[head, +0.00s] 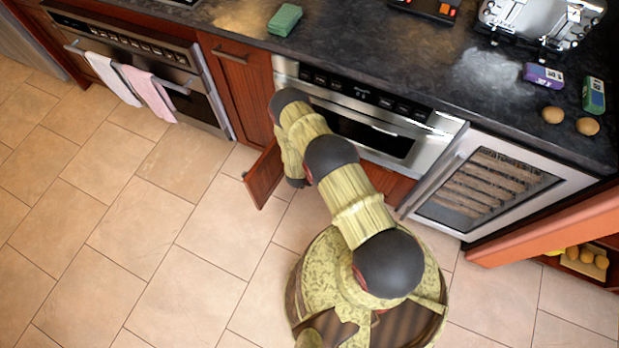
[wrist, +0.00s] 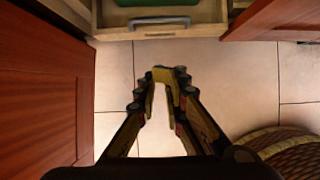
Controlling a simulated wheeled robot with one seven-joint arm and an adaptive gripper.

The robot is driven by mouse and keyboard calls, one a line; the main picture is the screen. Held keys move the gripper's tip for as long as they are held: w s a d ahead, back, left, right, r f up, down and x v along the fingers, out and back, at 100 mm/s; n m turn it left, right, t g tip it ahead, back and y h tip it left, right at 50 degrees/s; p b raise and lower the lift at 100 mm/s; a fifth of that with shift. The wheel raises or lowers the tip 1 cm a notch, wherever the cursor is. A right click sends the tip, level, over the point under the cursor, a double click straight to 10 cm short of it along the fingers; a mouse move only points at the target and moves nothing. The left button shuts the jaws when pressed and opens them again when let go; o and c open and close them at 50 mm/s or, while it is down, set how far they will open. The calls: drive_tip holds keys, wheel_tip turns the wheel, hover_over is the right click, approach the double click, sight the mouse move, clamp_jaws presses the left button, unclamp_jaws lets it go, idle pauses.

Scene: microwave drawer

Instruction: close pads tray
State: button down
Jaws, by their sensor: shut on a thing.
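In the wrist view a pale wooden tray front (wrist: 210,31) with a grey bar handle (wrist: 160,22) shows at the top, between two red-brown doors. A green thing (wrist: 152,3) lies in it, cut off by the frame edge. The tray is hidden in the head view. My gripper (wrist: 165,72) is below the handle in the picture, apart from it there. Its fingertips come together around a small yellowish piece; I cannot tell what it is. In the head view my arm hides the gripper, low by the cabinet under the microwave drawer.
An open red-brown cabinet door (head: 263,176) stands left of my arm; a door panel (wrist: 40,90) fills the left of the wrist view. Another door (wrist: 270,17) is at upper right. The microwave drawer (head: 360,132) is above. Tiled floor (head: 140,240) is clear at left.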

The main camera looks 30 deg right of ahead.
drive_tip(key=w+d+f+b, duration=0.3)
drive_tip(key=w+d+f, duration=0.1)
drive_tip(key=d, duration=0.1)
drive_tip(key=shift+f+b, duration=0.15)
drive_tip(key=shift+b, duration=0.25)
drive_tip(key=w+d, duration=0.1)
drive_tip(key=d, duration=0.1)
drive_tip(key=w+d, duration=0.2)
idle(0.4)
